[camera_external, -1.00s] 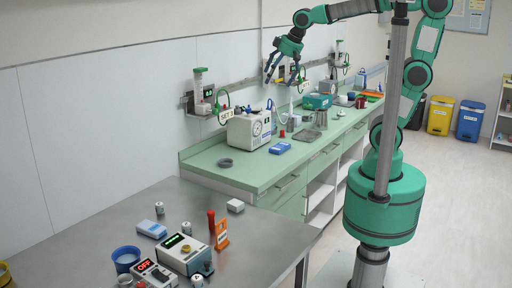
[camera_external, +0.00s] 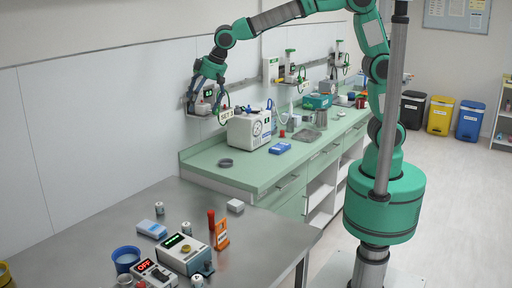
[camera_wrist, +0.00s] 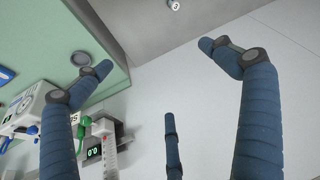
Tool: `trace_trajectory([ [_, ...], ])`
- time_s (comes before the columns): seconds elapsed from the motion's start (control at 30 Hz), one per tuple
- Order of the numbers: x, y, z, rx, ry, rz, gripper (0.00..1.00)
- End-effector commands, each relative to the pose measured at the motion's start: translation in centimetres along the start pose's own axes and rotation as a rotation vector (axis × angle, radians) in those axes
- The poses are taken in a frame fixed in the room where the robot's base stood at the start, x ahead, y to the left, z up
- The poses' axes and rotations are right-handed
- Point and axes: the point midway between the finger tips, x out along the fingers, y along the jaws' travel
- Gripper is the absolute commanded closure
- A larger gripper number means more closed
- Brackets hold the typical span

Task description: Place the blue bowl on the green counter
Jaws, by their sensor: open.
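The blue bowl (camera_external: 125,259) sits upright on the grey steel table at the lower left in the external view. I do not make it out in the wrist view. The green counter (camera_external: 240,176) runs along the wall behind that table and shows at the upper left of the wrist view (camera_wrist: 40,35). My gripper (camera_external: 206,112) is high by the wall, above the near-left part of the counter and well away from the bowl. In the wrist view its blue fingers (camera_wrist: 160,70) are spread and nothing is between them.
The steel table (camera_external: 95,220) also holds boxes, small cylinders, an orange holder and a device reading OFF (camera_external: 152,272) beside the bowl. On the counter, a white machine (camera_external: 248,128), a blue box (camera_external: 280,148) and a dark ring (camera_external: 225,163) leave the near end partly clear.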

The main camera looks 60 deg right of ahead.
Motion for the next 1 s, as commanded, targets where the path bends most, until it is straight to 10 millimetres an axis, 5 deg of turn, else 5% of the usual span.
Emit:
trace_trajectory([
  [0.23,5.8,-8.7,-1.8,-0.051,-0.01,-0.023,0.04],
  [0.53,12.9,-19.6,-1.8,-0.108,-0.02,-0.049,0.04],
  [1.0,24.0,-37.1,3.4,-0.2,-0.033,-0.09,0.04],
])
